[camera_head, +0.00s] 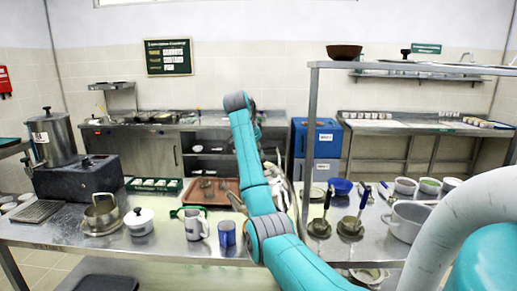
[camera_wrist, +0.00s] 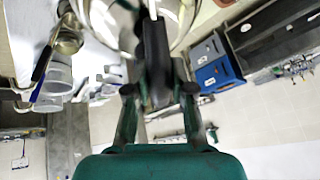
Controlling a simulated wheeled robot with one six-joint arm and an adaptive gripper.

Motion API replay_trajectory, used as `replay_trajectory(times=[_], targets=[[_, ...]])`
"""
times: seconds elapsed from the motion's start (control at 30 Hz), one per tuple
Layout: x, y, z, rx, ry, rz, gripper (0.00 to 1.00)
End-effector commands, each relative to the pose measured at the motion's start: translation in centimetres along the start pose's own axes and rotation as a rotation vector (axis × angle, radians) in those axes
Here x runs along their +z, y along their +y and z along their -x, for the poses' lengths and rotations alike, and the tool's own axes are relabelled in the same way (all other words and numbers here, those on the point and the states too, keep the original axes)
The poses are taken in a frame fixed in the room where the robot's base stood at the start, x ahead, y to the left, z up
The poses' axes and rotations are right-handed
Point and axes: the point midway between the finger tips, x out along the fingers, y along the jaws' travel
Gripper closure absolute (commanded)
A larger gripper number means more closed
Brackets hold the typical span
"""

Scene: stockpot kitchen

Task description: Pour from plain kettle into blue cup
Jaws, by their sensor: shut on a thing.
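My gripper (camera_wrist: 156,85) is shut on a dark upright piece, seemingly the handle of a shiny metal kettle (camera_wrist: 106,18) at the top of the wrist view. In the head view my teal arm hides the gripper and most of the kettle. A metal part that looks like its spout (camera_head: 236,202) sticks out to the left of the arm. The blue cup (camera_head: 227,236) stands upright on the front counter, just below and slightly left of that spout. The cup's inside cannot be made out, and no stream of liquid is visible.
A grey jug with a green handle (camera_head: 196,225) stands close left of the cup. A white lidded pot (camera_head: 139,222) and a steel pot (camera_head: 102,214) are farther left. A brown tray (camera_head: 198,198) lies behind. Ladles and a shelf frame (camera_head: 311,130) stand to the right.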

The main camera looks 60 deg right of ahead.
Motion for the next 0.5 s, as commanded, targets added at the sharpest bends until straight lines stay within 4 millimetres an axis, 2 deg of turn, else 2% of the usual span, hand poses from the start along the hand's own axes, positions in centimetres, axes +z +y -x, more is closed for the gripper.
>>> replay_trajectory(times=[0.5], targets=[[2.6,0.2,-0.7,-0.014,0.129,0.023,1.0]])
